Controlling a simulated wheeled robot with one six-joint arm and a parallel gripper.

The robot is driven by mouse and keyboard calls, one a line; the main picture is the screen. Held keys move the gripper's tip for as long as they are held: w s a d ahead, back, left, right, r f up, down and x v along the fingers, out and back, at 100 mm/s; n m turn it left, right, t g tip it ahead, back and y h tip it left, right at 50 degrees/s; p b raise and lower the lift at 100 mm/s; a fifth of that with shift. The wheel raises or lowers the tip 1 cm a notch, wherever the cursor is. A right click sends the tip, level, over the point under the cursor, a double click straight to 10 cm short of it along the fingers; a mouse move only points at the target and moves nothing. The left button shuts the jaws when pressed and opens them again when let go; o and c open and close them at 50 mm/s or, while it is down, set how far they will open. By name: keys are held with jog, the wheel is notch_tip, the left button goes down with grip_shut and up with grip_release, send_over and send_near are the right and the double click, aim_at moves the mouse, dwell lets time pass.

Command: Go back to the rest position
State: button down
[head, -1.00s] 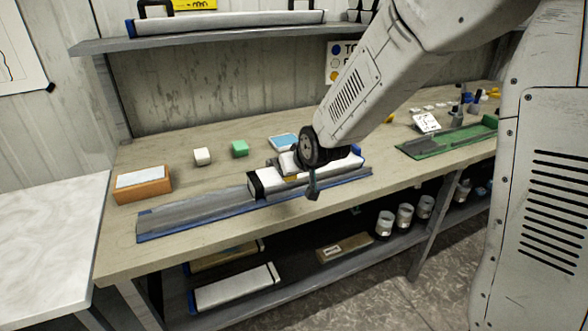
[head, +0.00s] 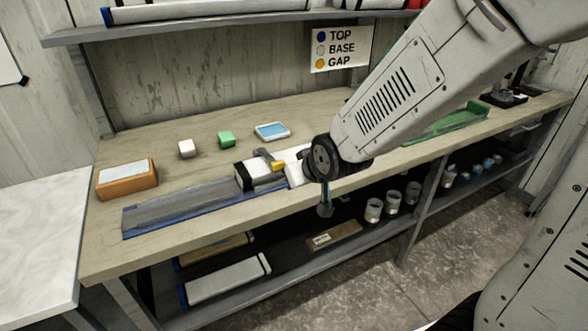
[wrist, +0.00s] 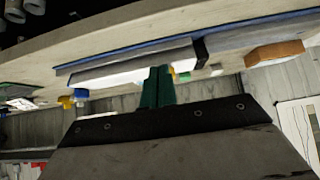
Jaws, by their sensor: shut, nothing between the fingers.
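My gripper (head: 325,208) hangs at the front edge of the bench in the head view, its dark fingers pointing down. In the wrist view its green fingers (wrist: 157,88) are together with nothing between them. A white core liner (head: 297,164) with a black end band lies in a long grey, blue-edged tray (head: 165,210) on the bench. The arm hides the liner's right part. The liner also shows in the wrist view (wrist: 120,69), beyond the fingers and apart from them as far as I can tell.
On the bench (head: 190,125) stand an orange box (head: 127,190), a white block (head: 186,149), a green block (head: 226,139) and a blue-screened device (head: 272,131). A green tray (head: 447,124) is at right. The lower shelf (head: 290,262) holds jars and more liners.

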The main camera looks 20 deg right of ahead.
dwell(0.4)
jog(key=s+d+r+g, duration=0.2)
jog(key=s+r, duration=0.1)
jog(key=s, duration=0.5)
jog(key=s+d+r+m+g+h, duration=0.1)
jog(key=s+d+r+g, duration=0.1)
jog(key=s, duration=0.7)
jog(key=s+d+r+m+g, duration=0.1)
jog(key=s+d+r+g, duration=0.2)
jog(key=s+r, duration=0.3)
jog(key=s, duration=0.2)
jog(key=shift+s+d+r+h, duration=0.15)
jog(key=shift+s+d+h, duration=0.15)
jog(key=shift+s, duration=0.1)
